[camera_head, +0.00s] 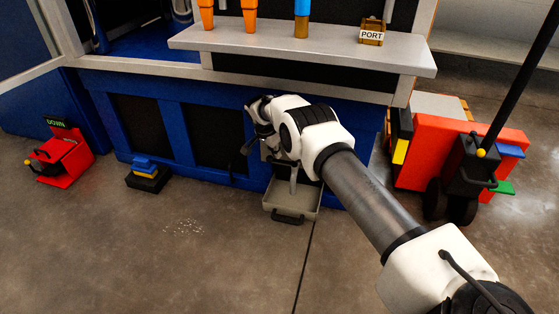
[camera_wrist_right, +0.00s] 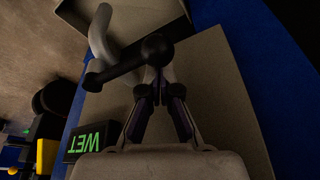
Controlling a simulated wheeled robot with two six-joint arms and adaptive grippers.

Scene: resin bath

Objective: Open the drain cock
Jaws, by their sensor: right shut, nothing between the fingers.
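In the head view my right gripper (camera_head: 262,125) is in front of the blue bath's lower panel and hides most of the cock. The grey spout (camera_head: 293,180) points down over a grey drip tray (camera_head: 284,198) on the floor. My left gripper is not in view.
A dark sign with green "WET" letters (camera_wrist_right: 92,132) is beside the gripper. A grey shelf (camera_head: 235,46) with orange cones juts out above. A red cart (camera_head: 438,150) stands right; a red box (camera_head: 65,155) and black pedal block (camera_head: 148,180) stand left. Front floor is mostly clear.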

